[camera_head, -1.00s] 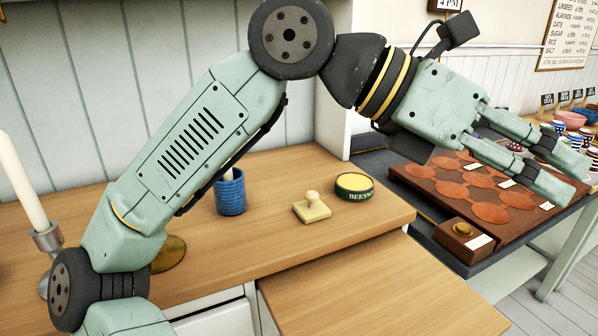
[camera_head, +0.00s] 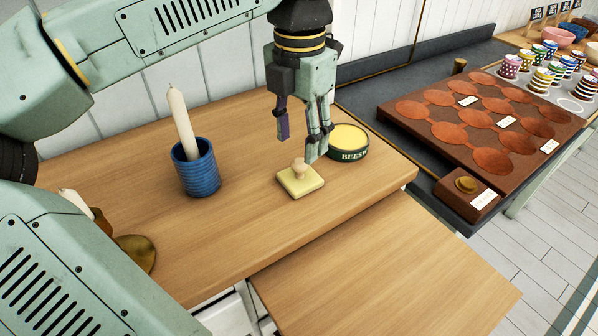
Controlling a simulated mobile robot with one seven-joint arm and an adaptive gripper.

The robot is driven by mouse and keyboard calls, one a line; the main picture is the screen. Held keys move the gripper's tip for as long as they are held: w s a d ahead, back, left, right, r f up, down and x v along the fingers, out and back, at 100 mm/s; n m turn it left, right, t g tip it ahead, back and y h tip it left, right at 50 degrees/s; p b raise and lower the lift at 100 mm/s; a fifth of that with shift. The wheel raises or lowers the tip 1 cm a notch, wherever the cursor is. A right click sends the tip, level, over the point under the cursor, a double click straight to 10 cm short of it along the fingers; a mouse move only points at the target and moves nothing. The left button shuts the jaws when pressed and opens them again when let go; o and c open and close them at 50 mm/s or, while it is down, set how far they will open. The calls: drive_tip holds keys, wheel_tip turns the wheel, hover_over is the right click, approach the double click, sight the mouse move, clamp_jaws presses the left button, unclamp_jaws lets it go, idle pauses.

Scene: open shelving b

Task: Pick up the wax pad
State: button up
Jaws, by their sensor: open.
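The wax pad (camera_head: 301,182) is a pale yellow square block with a small rounded wooden knob on top. It lies flat on the wooden counter (camera_head: 240,225), near its front edge. My gripper (camera_head: 297,150) points down just above and behind the pad, with its fingers apart and nothing between them. One fingertip, at the right, appears close to the knob in the picture; I cannot tell whether it touches. A round dark tin of yellow beeswax (camera_head: 350,142) stands right behind the pad, partly hidden by the right finger.
A blue ribbed cup (camera_head: 196,172) holding a white candle (camera_head: 182,120) stands left of the pad. A brass candle holder (camera_head: 135,252) is partly behind my arm. A brown board with round recesses (camera_head: 430,128) lies at right. A lower wooden surface (camera_head: 390,265) is clear.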

sight(300, 161)
wheel_tip(300, 161, down, 6)
drive_tip(key=shift+s+r+p, duration=0.1)
drive_tip(key=shift+r+p, duration=0.05)
drive_tip(key=shift+p, duration=0.65)
drive_tip(key=shift+c, duration=0.3)
clamp_jaws()
